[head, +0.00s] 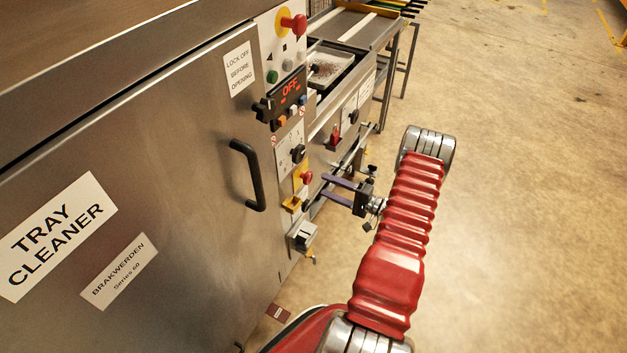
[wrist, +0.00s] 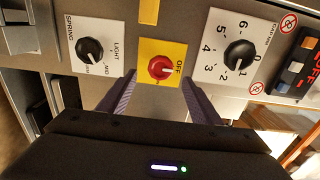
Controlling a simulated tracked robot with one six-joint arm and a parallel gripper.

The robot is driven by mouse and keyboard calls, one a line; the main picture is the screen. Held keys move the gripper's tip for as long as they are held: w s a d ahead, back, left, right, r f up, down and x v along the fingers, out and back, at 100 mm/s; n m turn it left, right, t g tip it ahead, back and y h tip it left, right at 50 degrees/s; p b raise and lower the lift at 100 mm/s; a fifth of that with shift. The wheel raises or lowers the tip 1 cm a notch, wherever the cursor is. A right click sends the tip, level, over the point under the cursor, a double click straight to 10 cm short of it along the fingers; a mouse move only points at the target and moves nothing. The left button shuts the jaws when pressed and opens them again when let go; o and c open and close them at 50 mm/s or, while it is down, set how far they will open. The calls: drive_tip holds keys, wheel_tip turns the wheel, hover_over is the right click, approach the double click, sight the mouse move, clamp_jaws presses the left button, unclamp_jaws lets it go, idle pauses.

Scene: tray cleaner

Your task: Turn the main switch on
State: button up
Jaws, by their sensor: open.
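The main switch (wrist: 161,68) is a red rotary knob on a yellow plate, with the word OFF beside it in the wrist view. In the head view the red knob (head: 306,177) is on the machine's narrow control strip. My gripper (head: 325,187) is open and empty, its purple fingers pointing at the strip from the right. In the wrist view my gripper (wrist: 160,76) has one finger on each side of the yellow plate, with the knob in the gap between them. I cannot tell how far the fingertips are from the panel.
A black 0-to-6 dial (wrist: 239,55) and a black LIGHT dial (wrist: 91,49) flank the switch. A red OFF display (head: 290,90) and a red mushroom button (head: 294,24) are higher up. A black door handle (head: 248,175) sticks out at left. Open floor (head: 530,200) lies right.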

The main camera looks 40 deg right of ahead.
sight(310, 179)
drive_tip(key=x, duration=0.7)
drive_tip(key=shift+s, duration=0.1)
drive_tip(key=shift+f, duration=0.1)
drive_tip(key=c, duration=1)
